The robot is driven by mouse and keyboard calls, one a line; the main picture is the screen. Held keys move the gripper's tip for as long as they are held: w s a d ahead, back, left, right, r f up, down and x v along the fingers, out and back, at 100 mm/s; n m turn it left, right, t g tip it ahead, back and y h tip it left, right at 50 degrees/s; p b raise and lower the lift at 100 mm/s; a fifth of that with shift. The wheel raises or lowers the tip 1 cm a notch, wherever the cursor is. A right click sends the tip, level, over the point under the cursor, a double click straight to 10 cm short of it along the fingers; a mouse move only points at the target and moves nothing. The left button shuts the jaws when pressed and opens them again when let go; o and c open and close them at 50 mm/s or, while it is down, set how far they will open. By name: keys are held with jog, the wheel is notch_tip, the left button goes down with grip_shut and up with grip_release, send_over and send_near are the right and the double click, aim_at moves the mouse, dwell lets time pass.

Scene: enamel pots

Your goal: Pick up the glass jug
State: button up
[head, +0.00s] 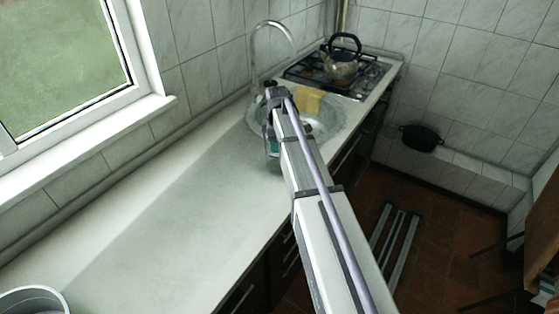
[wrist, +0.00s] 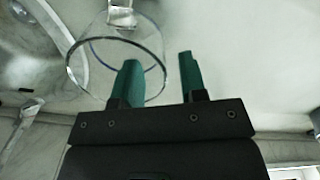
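The glass jug shows in the wrist view as a clear round rim (wrist: 72,73) at upper left, with its body faint. My gripper (wrist: 160,62) has two green fingers standing apart. The left finger overlaps the inside of the rim outline, and the right finger is outside it, so the jug's right wall appears between them. I cannot tell whether the fingers touch the glass. In the head view my arm hides most of the gripper and jug beside the sink.
A round sink (head: 335,118) with a tap (head: 272,27) and a yellow cloth (head: 308,99) lies beyond my gripper. A kettle (head: 341,68) stands on the hob (head: 305,72). A grey pot (head: 35,296) is at lower left. The counter (head: 170,215) between is clear.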

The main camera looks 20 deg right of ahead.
aim_at(278, 158)
notch_tip(278, 158, down, 5)
jog(key=b, duration=0.4)
jog(key=shift+d, duration=0.1)
jog(key=shift+r, duration=0.2)
grip_shut()
